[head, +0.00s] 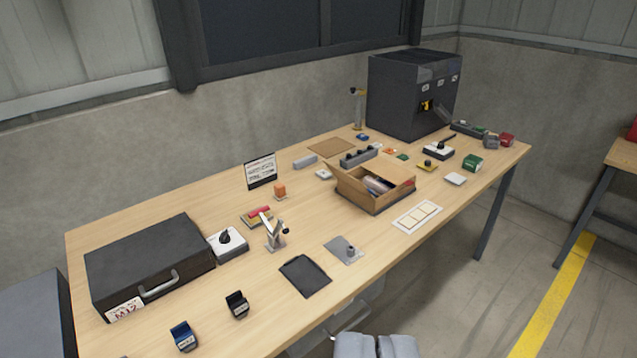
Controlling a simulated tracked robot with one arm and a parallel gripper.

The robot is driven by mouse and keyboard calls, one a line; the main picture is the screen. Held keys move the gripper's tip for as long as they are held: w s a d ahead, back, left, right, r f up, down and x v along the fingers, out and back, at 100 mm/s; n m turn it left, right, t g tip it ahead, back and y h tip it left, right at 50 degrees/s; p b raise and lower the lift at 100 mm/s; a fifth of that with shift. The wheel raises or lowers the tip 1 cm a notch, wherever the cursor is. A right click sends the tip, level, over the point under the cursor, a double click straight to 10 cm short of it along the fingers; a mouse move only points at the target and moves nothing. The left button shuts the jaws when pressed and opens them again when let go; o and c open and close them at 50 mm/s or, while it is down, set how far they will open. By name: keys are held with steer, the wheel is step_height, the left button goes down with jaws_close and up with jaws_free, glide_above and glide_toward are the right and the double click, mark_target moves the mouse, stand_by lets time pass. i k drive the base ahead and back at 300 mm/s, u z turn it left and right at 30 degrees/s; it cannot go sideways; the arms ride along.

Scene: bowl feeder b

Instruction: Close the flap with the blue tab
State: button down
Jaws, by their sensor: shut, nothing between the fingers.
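A small cardboard box (374,200) stands open on the table, right of the middle, with brown flaps standing out around its opening and several items inside. A small red patch shows at its right end. I cannot make out a blue tab on its flaps at this size. My gripper (378,345) shows at the bottom edge, in front of the table and well apart from the box. Its two grey fingers are shut and empty.
A black case (150,264) lies at the left, with a white rotary-knob box (227,243) beside it. A small clamp (274,236), black tray (305,276) and white card (417,216) lie nearer. A dark dispenser (408,95) stands at the far right. A blue holder (184,337) sits front left.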

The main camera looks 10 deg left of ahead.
mark_target(354, 183)
steer(key=u, duration=0.5)
steer(key=i, duration=1.2)
steer(key=z, duration=0.25)
